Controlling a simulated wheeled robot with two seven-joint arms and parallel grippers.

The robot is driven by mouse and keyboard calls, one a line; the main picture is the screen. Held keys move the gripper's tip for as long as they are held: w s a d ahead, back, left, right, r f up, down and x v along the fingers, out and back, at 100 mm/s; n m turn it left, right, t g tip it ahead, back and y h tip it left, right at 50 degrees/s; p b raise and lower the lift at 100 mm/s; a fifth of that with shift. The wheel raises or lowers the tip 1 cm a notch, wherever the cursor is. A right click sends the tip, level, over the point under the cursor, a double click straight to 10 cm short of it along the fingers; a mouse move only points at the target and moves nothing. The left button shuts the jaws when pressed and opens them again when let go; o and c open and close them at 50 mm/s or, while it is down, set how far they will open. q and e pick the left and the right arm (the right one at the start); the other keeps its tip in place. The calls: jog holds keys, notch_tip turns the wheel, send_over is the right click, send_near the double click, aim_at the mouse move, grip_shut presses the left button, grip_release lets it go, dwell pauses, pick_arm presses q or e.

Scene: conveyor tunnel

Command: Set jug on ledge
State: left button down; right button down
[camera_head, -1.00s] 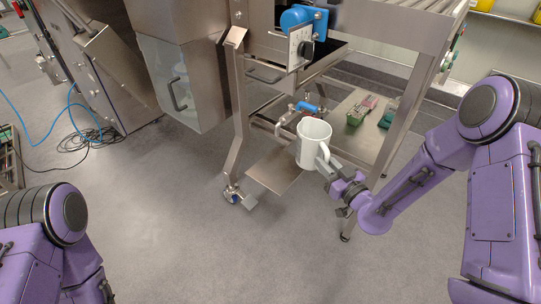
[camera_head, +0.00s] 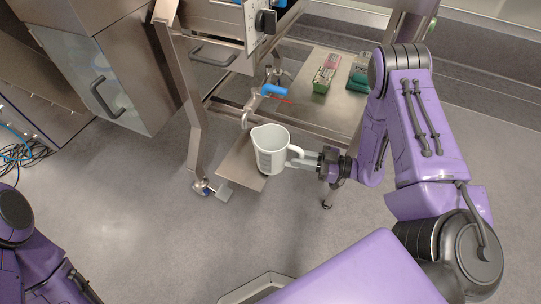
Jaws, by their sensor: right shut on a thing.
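The white jug (camera_head: 270,150) has graduation marks, a spout at upper left and a handle on its right. My right gripper (camera_head: 303,160) is shut on the jug's handle, coming from the right. The jug is upright or nearly so, over or on the right part of the small metal ledge (camera_head: 238,172). I cannot tell whether its base touches the ledge. The ledge juts from the lower front of the metal frame, under a tap with a blue lever (camera_head: 273,90). My left arm shows at the lower left, but its gripper is out of view.
A lower metal shelf (camera_head: 335,110) behind the jug holds a green tray of small items (camera_head: 324,75) and a teal object (camera_head: 358,76). A metal leg (camera_head: 191,130) stands left of the ledge.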

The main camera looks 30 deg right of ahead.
aim_at(285, 156)
jog(key=x, duration=0.4)
jog(key=shift+w+a, duration=0.1)
jog(key=w+a, duration=0.1)
jog(key=w+a+f, duration=0.1)
jog(key=a, duration=0.1)
jog(key=shift+w+b, duration=0.25)
jog(key=shift+b, duration=0.05)
jog(key=shift+d+f, duration=0.1)
jog(key=shift+f, duration=0.15)
jog(key=shift+f, duration=0.15)
jog(key=c, duration=1)
grip_release()
